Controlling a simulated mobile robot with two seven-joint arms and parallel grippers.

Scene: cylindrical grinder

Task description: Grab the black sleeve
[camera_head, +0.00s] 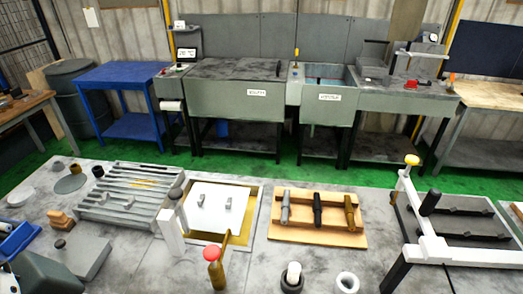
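The black sleeve (318,208) is a short dark cylinder in the middle of a row of three on a wooden board (290,236). It lies between a grey sleeve (286,206) on its left and a brown sleeve (350,211) on its right, with gaps between them. Nothing covers it from this view. Neither of my grippers can be made out in the head view.
A gold-framed white plate (215,200) and a red-knobbed post (213,265) are left of the board. A white frame with a yellow knob (411,160) stands right. A white ring (347,282) and a dark-based white cylinder (292,276) sit in front.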

